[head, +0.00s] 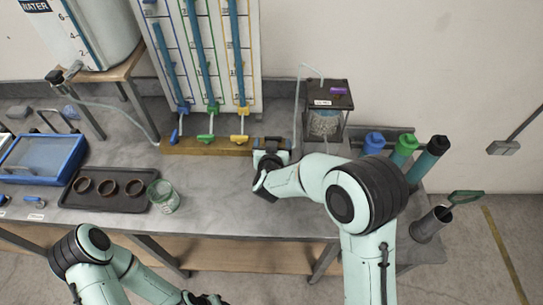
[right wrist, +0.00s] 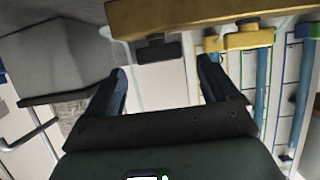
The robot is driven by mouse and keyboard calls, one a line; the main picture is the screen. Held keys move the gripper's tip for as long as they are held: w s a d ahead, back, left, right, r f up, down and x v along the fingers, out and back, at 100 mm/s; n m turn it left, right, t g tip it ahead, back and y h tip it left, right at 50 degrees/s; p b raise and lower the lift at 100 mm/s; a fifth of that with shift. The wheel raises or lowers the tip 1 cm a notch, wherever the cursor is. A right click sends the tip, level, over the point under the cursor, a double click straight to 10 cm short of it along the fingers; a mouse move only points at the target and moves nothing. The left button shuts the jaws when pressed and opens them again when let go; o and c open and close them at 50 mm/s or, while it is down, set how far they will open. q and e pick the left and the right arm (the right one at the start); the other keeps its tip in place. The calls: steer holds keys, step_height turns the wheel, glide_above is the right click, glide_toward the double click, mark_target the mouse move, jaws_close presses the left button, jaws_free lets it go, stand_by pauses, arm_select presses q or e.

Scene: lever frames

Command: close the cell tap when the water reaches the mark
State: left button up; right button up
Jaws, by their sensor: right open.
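The clear cell (head: 324,122) stands at the back right of the bench, with grainy pale filling and a purple lever (head: 338,91) on its dark top. I cannot make out a water level or mark in it. My right gripper (head: 271,152) is at the right end of the wooden base, left of the cell. In the right wrist view its two fingers (right wrist: 163,82) are apart, with nothing between them. A dark block (right wrist: 158,50) under the wooden base shows just beyond the fingertips. My left arm is at the bottom of the head view; its gripper is cut off.
A tube board (head: 219,90) stands behind the wooden base (head: 200,146), with blue, green and yellow taps. A water tank (head: 88,35) is at upper left. A dark tray (head: 110,197) with brown rings and a jar (head: 163,196) lie left. Coloured cylinders (head: 404,148) stand right.

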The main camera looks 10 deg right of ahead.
steer(key=v, duration=1)
